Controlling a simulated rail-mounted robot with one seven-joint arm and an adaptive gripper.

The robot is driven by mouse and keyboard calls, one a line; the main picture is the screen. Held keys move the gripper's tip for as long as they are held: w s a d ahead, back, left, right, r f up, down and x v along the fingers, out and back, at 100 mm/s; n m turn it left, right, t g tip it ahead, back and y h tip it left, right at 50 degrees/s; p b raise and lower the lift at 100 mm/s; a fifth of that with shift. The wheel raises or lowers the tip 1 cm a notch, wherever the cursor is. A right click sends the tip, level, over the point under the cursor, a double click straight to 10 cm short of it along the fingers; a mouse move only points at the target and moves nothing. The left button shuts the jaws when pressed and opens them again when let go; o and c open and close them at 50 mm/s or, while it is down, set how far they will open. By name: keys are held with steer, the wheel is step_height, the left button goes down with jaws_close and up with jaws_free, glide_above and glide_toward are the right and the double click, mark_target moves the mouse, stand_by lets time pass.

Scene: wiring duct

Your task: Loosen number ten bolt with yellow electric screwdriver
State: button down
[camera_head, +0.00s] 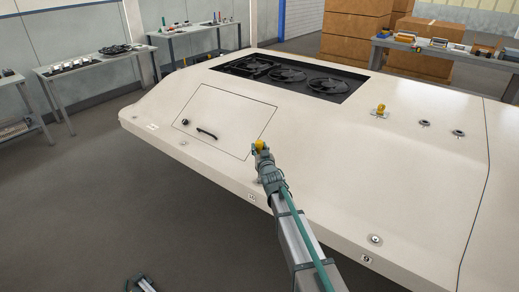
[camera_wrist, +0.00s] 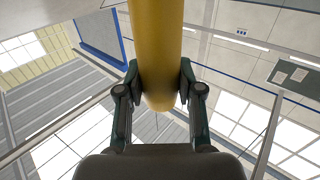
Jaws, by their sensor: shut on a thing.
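My gripper (camera_head: 261,158) is above the cream casing, left of centre in the head view. It is shut on the yellow electric screwdriver (camera_head: 260,145); only a small part of the tool shows there. In the wrist view the screwdriver (camera_wrist: 155,45) is a thick yellow cylinder clamped between the two dark fingers of my gripper (camera_wrist: 158,88). Its working tip cannot be made out. The number ten label (camera_head: 251,198) is on the casing's sloping front edge, just left of my arm. The number ten bolt is not clearly visible; my arm covers the area beside the label.
The casing (camera_head: 330,150) has a hatch with a black handle (camera_head: 207,134), a recess with fans (camera_head: 290,75) and a yellow fitting (camera_head: 380,110). Another bolt (camera_head: 375,239) sits by the number nine label (camera_head: 367,259). Tables with tools stand behind.

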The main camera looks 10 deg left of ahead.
mark_target(259, 142)
steer(key=shift+f, duration=0.1)
stand_by(0.7)
steer(key=shift+w+r+p, duration=0.15)
steer(key=shift+r+p, duration=0.45)
steer(key=shift+r, duration=0.25)
steer(key=shift+r+p, duration=1.4)
steer(key=shift+r, duration=0.8)
